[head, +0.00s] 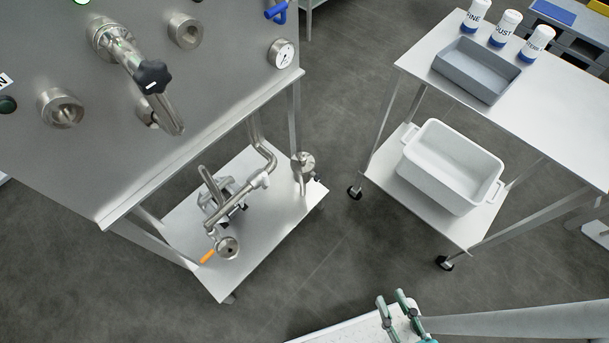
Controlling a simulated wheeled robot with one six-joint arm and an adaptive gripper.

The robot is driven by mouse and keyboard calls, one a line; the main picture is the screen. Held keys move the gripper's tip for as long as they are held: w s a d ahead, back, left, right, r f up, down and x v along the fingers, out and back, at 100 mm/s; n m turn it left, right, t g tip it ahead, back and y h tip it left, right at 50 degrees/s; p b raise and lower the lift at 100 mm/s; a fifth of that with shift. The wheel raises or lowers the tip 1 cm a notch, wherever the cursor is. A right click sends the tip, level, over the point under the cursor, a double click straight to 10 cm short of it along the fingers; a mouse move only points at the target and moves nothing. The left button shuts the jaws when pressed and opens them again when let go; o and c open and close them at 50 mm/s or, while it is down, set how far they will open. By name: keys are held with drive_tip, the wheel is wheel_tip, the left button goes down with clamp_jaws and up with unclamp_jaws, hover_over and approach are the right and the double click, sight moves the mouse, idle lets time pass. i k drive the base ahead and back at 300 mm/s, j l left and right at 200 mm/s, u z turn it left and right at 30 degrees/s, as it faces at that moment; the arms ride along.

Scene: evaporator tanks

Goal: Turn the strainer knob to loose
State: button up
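A black lobed knob (152,77) with a small white mark sits on a steel strainer-like pipe fitting (122,47) on the front of the steel tank panel (215,85). The lettering around the knob, if any, is too small to read. My gripper (391,299) is at the bottom of the head view, far to the lower right of the knob and apart from it. Its two green-padded fingers stand apart with nothing visible between them.
A pressure gauge (283,54) and a blue-handled valve (277,11) are on the tank's right. Below is a shelf (262,232) with pipework. At right, a cart (555,110) carries a grey tray (477,91), white bottles and a white bin (450,190). Floor between is clear.

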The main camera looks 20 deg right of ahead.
sight(317, 177)
drive_tip(key=i+j+z, duration=0.15)
drive_tip(key=i+z, duration=0.2)
drive_tip(key=i+j+z, duration=0.2)
drive_tip(key=i+z, duration=0.15)
